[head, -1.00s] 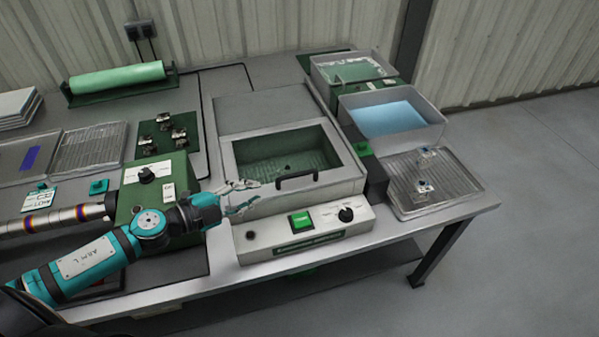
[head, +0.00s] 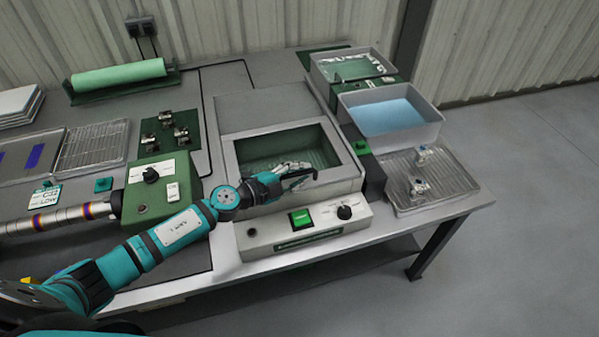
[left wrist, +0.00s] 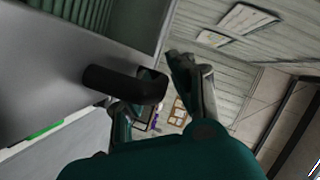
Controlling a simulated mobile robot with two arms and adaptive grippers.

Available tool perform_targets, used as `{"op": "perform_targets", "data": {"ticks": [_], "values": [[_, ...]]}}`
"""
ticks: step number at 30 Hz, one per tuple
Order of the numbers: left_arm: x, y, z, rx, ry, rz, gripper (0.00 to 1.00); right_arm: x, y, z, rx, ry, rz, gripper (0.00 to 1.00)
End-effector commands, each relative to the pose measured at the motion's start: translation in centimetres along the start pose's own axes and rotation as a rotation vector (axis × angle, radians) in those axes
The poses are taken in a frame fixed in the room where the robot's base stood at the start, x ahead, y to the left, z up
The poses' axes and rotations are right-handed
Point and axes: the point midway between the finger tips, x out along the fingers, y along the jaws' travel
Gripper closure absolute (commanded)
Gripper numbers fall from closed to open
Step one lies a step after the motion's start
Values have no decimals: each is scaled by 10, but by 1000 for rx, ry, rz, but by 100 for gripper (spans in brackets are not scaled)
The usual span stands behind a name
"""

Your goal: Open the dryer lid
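The dryer (head: 262,110) is a grey box on the bench. Its lid (head: 345,176) has a large window onto a green ribbed interior and lies flat and shut. The black lid handle (head: 309,173) is on the front edge, partly hidden by my left gripper (head: 298,172). In the left wrist view, the handle (left wrist: 122,84) reaches in from the left, its bent end by the gap between the spread fingers of my left gripper (left wrist: 150,95). The left gripper is open; whether it touches the handle I cannot tell. My right gripper is out of view.
The dryer's control panel (head: 270,238) with a green switch and knob is in front. A green control box (head: 158,185) stands left, close to my left arm. A blue-filled tray (head: 395,117) and a wire rack (head: 445,190) are right.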

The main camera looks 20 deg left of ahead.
Motion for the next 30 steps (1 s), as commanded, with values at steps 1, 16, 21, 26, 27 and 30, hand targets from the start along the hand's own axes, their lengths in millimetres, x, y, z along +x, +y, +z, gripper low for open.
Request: {"op": "perform_targets", "data": {"ticks": [1,16,21,26,27,30], "values": [[1,0,0,0,0,0,77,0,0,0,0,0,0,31],[0,0,0,0,-1,0,100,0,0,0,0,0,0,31],[0,0,0,0,-1,0,100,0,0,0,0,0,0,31],[1,-1,2,0,-1,0,100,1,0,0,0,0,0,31],[2,-2,4,1,-2,-1,100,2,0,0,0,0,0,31],[5,-8,13,3,-4,-4,100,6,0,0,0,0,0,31]]}}
